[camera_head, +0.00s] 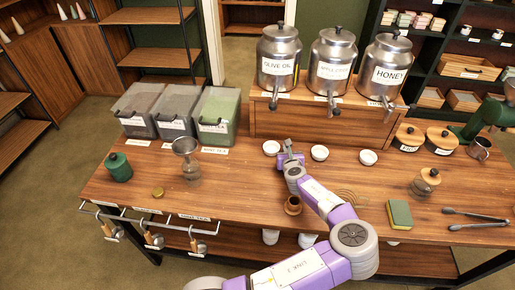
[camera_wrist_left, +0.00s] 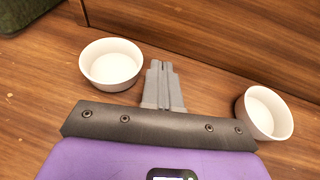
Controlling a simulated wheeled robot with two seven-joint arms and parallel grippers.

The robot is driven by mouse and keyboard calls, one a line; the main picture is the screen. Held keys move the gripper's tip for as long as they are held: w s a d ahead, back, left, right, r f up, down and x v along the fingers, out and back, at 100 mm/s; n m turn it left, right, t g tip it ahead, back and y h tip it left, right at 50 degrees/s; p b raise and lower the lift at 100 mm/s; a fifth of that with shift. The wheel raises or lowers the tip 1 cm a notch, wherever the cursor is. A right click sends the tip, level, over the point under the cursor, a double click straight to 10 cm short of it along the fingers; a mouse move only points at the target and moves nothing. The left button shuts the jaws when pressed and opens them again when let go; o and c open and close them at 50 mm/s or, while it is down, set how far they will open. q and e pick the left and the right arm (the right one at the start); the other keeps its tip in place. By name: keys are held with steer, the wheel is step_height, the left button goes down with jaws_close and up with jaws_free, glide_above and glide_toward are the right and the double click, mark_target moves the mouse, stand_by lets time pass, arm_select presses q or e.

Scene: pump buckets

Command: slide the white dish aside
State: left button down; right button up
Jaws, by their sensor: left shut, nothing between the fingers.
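Three small white dishes stand in a row on the wooden table, below the dispensers: a left dish (camera_head: 271,147), a middle dish (camera_head: 319,152) and a right dish (camera_head: 368,156). My left gripper (camera_head: 287,145) is shut and empty, low over the table between the left and middle dishes, closer to the left one. In the left wrist view the shut fingers (camera_wrist_left: 160,66) lie just right of one white dish (camera_wrist_left: 112,65), with a narrow gap. Another white dish (camera_wrist_left: 264,112) is farther to the right. My right gripper is not in view.
A wooden riser (camera_head: 325,122) carrying labelled metal dispensers stands behind the dishes. A small brown cup (camera_head: 293,206) is near my left forearm. A glass jar with a metal funnel (camera_head: 187,160) stands to the left. A green sponge (camera_head: 400,214) and tongs (camera_head: 477,221) lie to the right.

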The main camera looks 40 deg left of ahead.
mark_target(261, 153)
arm_select(q)
steer(key=shift+s+a, duration=0.4)
steer(key=shift+a, duration=0.25)
steer(key=shift+s+a, duration=0.4)
steer(key=shift+a, duration=0.25)
steer(key=shift+s+a+p, duration=0.15)
steer(key=shift+s+a, duration=0.4)
steer(key=shift+a, duration=0.4)
steer(key=shift+s+a+p, duration=0.1)
steer(key=shift+s+a, duration=0.5)
steer(key=shift+a, duration=0.3)
steer(key=shift+s+a+p, duration=0.15)
steer(key=shift+s+a, duration=0.4)
steer(key=shift+a, duration=0.4)
steer(key=shift+s+a, duration=0.1)
